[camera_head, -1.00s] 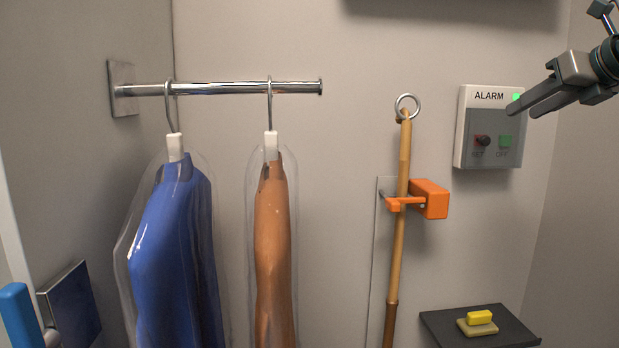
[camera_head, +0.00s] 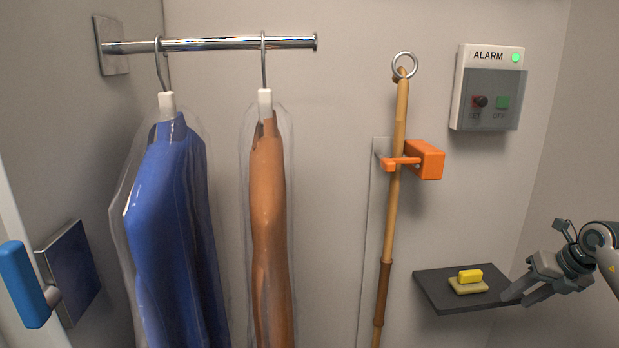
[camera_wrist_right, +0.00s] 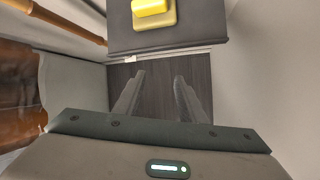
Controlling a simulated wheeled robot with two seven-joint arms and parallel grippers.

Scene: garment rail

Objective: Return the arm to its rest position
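My right gripper (camera_head: 516,297) is at the lower right of the head view, beside the right end of the dark shelf. In the right wrist view its two fingers (camera_wrist_right: 160,88) stand apart with nothing between them, so it is open and empty. Whether it touches the shelf I cannot tell. My left gripper is not in view.
The dark shelf (camera_head: 437,291) holds a yellow block on a beige base (camera_head: 469,281). The alarm box (camera_head: 490,56) has a lit green light. A wooden pole (camera_head: 397,200) hangs in an orange clip (camera_head: 425,160). Blue (camera_head: 170,220) and brown (camera_head: 267,200) bagged garments hang from the rail (camera_head: 220,43).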

